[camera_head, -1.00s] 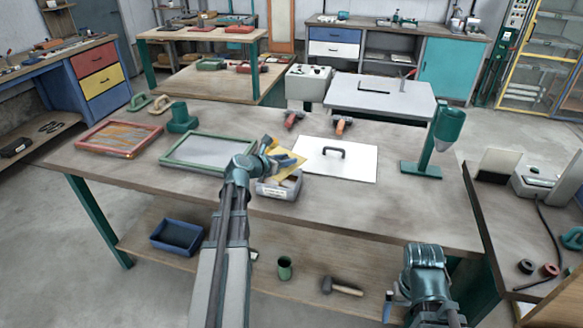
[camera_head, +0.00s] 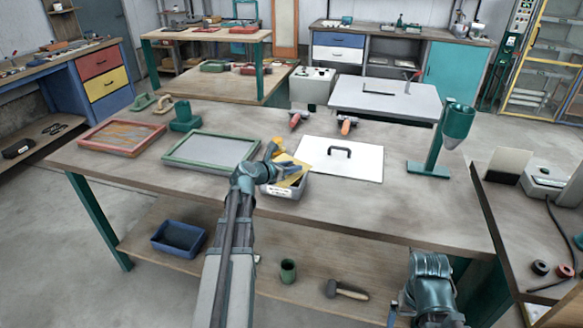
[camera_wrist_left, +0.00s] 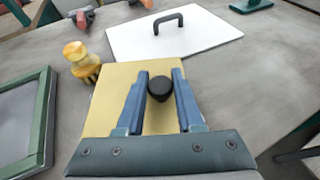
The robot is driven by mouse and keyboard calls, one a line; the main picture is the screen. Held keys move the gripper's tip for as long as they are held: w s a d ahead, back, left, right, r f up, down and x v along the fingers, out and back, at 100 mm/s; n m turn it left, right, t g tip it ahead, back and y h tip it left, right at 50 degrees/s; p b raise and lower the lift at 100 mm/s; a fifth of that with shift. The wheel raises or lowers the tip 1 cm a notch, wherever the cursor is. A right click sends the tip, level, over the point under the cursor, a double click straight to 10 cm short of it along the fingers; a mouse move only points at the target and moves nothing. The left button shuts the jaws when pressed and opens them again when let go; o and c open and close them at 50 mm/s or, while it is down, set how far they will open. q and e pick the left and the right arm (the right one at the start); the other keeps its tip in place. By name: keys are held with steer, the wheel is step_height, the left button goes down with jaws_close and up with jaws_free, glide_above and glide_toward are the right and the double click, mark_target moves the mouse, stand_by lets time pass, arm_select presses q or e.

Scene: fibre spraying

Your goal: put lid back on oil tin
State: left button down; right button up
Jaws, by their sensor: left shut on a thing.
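My left gripper (camera_head: 284,172) is shut on the black knob (camera_wrist_left: 160,88) of a flat yellow lid (camera_wrist_left: 112,90). The lid also shows in the head view (camera_head: 293,178), looking tilted, just above a grey tin (camera_head: 296,191) with a white label on its front. The gripper and lid hide most of the tin's top, so I cannot tell whether lid and rim touch. In the wrist view the lid hides the tin. My right arm (camera_head: 430,290) is low at the bottom right in the head view; its finger opening is not clear.
A yellow object (camera_wrist_left: 80,62) stands close behind the lid's left corner. A green-framed screen (camera_head: 210,150) lies to the left. A white board with a black handle (camera_head: 340,152) lies to the right. A green stand (camera_head: 430,168) is farther right. The front table strip is clear.

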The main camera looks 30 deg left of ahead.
arm_select(q)
steer(key=shift+f, duration=0.35)
steer(key=c, duration=0.5)
jaws_free()
steer(key=shift+c, duration=0.2)
steer(key=shift+r+p, duration=0.45)
steer(key=shift+r, duration=0.2)
steer(key=p+v, duration=0.4)
steer(key=v, duration=0.8)
steer(key=shift+f, duration=0.15)
